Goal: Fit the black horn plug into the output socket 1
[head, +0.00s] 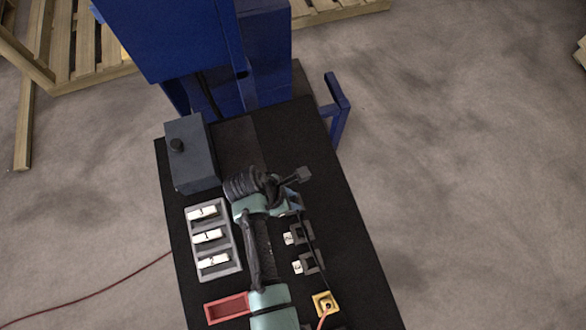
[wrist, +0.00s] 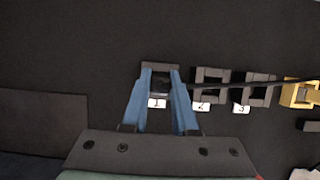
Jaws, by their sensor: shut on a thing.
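In the wrist view, the blue fingers of my gripper (wrist: 160,88) are shut on the black horn plug (wrist: 160,82), a dark block between the fingertips. The plug overlaps the grey frame of output socket 1 (wrist: 160,67), whose white label "1" (wrist: 157,103) shows between the fingers. I cannot tell whether the plug is seated or just above the socket. Its black cable (wrist: 235,83) runs right, across sockets 2 and 3, towards a yellow-framed socket (wrist: 300,94). In the head view my gripper (head: 294,202) is low over the mat's right side; my arm hides the plug and socket 1.
Grey sockets 2 (head: 303,232) and 3 (head: 312,262) lie in a row with the yellow socket (head: 325,304). On the left are a grey rack (head: 224,236) with white pieces, a red tray (head: 227,308) and a dark grey box (head: 192,155). The mat's far right is clear.

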